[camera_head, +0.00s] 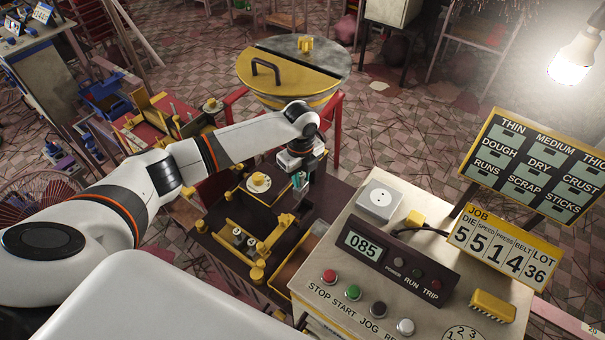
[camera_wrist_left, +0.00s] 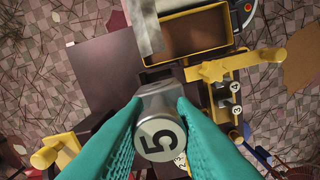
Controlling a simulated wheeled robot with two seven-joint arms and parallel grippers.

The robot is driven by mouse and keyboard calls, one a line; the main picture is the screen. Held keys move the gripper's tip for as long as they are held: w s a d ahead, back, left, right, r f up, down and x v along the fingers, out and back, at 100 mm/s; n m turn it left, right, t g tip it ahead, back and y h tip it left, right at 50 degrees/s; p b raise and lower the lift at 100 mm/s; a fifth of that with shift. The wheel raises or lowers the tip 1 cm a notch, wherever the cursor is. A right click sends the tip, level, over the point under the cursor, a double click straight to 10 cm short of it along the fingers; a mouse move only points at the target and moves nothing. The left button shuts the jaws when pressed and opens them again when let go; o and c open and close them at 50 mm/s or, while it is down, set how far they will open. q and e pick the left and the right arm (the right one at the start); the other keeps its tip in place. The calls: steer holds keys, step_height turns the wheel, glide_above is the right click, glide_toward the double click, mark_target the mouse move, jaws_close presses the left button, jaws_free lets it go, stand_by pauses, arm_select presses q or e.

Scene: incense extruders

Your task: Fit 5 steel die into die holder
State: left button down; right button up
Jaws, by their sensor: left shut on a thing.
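My left gripper (camera_head: 299,181) hangs over the dark machine bed. In the left wrist view its teal fingers (camera_wrist_left: 157,130) are shut on a steel die (camera_wrist_left: 162,138), a grey cylinder marked 5, whose numbered face points at the camera. A dark block (camera_wrist_left: 157,75) lies just beyond the die. It may be part of the die holder, but I cannot tell, nor whether the die touches it. Other steel dies marked 4 (camera_wrist_left: 235,86) and 3 (camera_wrist_left: 237,109) sit in a yellow rack at the right. Small steel dies also show in the head view (camera_head: 238,232). My right gripper is out of view.
The control box (camera_head: 380,255) stands right of the machine bed. A yellow-lidded drum (camera_head: 285,75) stands behind.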

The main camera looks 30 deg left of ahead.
mark_target(301, 185)
arm_select(q)
steer(key=shift+f+b, duration=2.7)
steer(key=shift+f, duration=0.15)
steer(key=shift+r+p, duration=0.1)
steer(key=shift+p, duration=0.6)
steer(key=shift+f+b, duration=0.95)
steer(key=shift+f, duration=1.5)
steer(key=c, duration=1.1)
jaws_free()
step_height(301, 185, up, 11)
steer(key=b, duration=0.3)
steer(key=shift+f, duration=0.15)
steer(key=shift+r, duration=0.65)
